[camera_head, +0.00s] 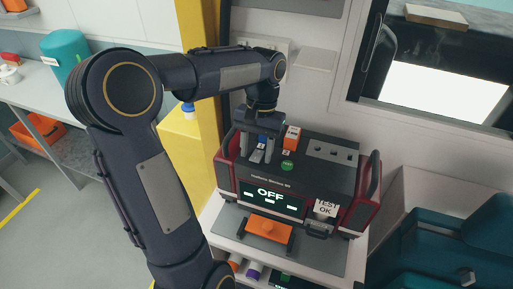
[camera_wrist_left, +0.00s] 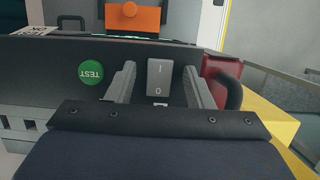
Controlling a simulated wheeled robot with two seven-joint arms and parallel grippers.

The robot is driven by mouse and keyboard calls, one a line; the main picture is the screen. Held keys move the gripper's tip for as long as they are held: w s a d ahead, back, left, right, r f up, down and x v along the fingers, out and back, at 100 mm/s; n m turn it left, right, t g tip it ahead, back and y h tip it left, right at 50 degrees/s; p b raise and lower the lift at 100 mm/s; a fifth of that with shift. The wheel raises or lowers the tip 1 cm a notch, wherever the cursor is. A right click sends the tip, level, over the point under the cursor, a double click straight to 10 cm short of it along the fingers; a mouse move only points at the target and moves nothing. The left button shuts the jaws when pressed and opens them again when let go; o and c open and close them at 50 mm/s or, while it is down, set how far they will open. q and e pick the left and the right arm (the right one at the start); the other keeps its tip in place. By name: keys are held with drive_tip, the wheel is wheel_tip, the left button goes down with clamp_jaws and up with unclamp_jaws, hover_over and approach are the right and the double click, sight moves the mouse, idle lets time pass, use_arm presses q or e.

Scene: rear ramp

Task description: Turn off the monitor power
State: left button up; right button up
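The monitor (camera_head: 290,175) is a dark case with red side bumpers, standing on a grey shelf. Its screen (camera_head: 270,195) reads OFF. My left gripper (camera_head: 259,152) points down over the left part of the monitor's top. In the left wrist view, a grey rocker switch (camera_wrist_left: 160,80) marked I and 0 shows between the two fingers of my left gripper (camera_wrist_left: 161,70). The fingers are apart, with a visible gap on each side of the switch. A green TEST button (camera_wrist_left: 91,71) lies beside the fingers; it also shows in the head view (camera_head: 288,165). My right gripper is not in view.
A yellow post (camera_head: 203,110) stands at left, teal seats (camera_head: 430,240) at right.

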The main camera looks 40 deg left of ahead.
sight(259, 151)
use_arm(q)
drive_tip(key=v, duration=0.7)
drive_tip(key=shift+r, duration=0.4)
drive_tip(key=s+d+f+m+t+h+b, duration=0.1)
drive_tip(key=s+d+f+t, duration=0.3)
drive_tip(key=s, duration=0.3)
drive_tip(key=s+d+f+m+t+h+b, duration=0.1)
drive_tip(key=s+d+f+t, duration=0.3)
drive_tip(key=s+d+f, duration=0.2)
drive_tip(key=s+d, duration=0.1)
drive_tip(key=s, duration=0.1)
drive_tip(key=shift+s+d+h, duration=0.3)
drive_tip(key=shift+s+h, duration=0.05)
drive_tip(key=shift+h, duration=0.05)
drive_tip(key=shift+f, duration=0.1)
